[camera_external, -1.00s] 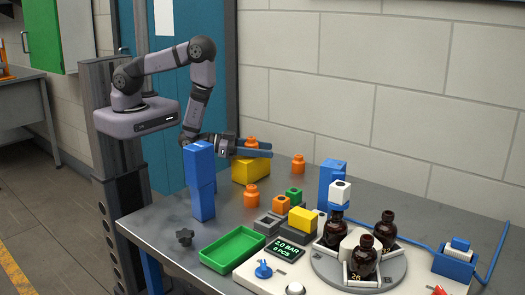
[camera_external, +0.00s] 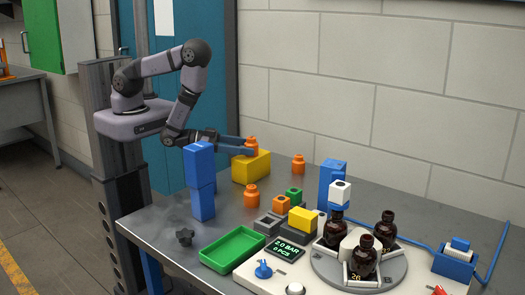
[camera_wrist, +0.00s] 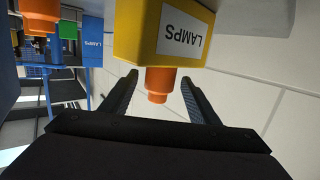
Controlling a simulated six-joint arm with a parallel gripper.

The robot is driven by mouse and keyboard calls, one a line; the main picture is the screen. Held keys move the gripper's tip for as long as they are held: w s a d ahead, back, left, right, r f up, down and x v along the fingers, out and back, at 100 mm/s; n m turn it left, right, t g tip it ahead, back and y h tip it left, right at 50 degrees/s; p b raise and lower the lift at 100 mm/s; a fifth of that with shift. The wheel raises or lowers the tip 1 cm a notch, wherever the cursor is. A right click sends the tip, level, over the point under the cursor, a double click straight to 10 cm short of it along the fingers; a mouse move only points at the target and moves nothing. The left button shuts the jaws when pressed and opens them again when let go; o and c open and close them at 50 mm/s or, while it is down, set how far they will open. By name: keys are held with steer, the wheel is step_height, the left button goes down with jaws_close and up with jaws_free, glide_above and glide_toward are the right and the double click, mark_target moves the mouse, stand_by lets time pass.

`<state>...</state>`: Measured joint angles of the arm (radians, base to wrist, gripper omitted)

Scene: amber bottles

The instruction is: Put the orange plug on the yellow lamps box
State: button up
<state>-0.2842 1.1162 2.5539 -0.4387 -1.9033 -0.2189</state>
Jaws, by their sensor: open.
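The yellow lamps box (camera_external: 251,168) stands at the back of the table. An orange plug (camera_external: 251,142) stands upright on its top. In the wrist view, which is upside down, the box (camera_wrist: 137,32) shows its LAMPS label, and the plug (camera_wrist: 160,84) touches its top face. My gripper (camera_external: 239,144) is just left of the plug at its height, above the table. In the wrist view its two fingers (camera_wrist: 158,82) are spread apart, with clear gaps on both sides of the plug.
Two more orange plugs stand on the table, one right of the box (camera_external: 298,165) and one in front (camera_external: 251,197). A green tray (camera_external: 233,248) and a turntable with brown bottles (camera_external: 363,257) are nearer the front.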

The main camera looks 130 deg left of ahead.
steer(key=shift+s+d+r, duration=0.2)
steer(key=shift+s+d, duration=0.25)
steer(key=shift+s, duration=0.05)
steer(key=shift+w+a+r+p, duration=0.1)
steer(key=shift+w+r+p, duration=0.2)
steer(key=shift+r+p, duration=0.3)
steer(key=r+m+g+p, duration=0.1)
steer(key=w+r+m+g+p, duration=0.1)
steer(key=r, duration=0.1)
steer(key=w+d+r+p, duration=0.1)
steer(key=p, duration=0.1)
steer(key=shift+w+r+m+g, duration=0.1)
steer(key=shift+r+m+g, duration=0.3)
steer(key=w+d+r+m+h+p, duration=0.25)
steer(key=w+d+r+h, duration=0.3)
steer(key=d, duration=0.45)
steer(key=s+d+r+m+g+h+p, duration=0.25)
steer(key=d+r+h+p, duration=0.2)
steer(key=d+r, duration=0.4)
steer(key=s+f+g, duration=0.1)
steer(key=s+g, duration=0.6)
steer(key=s, duration=1)
steer(key=shift+d+f, duration=0.15)
